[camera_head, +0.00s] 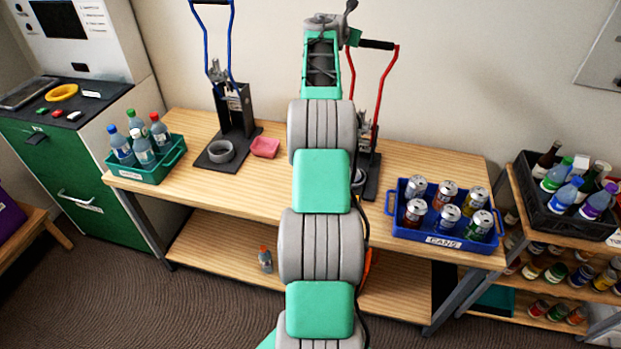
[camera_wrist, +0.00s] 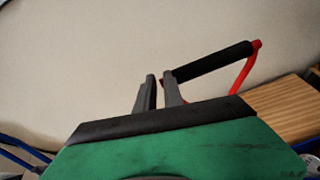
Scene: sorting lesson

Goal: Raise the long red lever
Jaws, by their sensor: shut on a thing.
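The long red lever (camera_head: 386,85) stands up at the back of the table, with a black grip bar (camera_head: 377,44) across its top. In the wrist view the black grip (camera_wrist: 212,62) runs up to the right from my gripper (camera_wrist: 161,84) to the red arm (camera_wrist: 246,70). My gripper is shut on the left end of the grip. My arm hides the lever's left side and part of its black press stand (camera_head: 371,175) in the head view.
A blue crate of cans (camera_head: 443,241) sits at the table's right. A black bottle crate (camera_head: 565,205) stands farther right.

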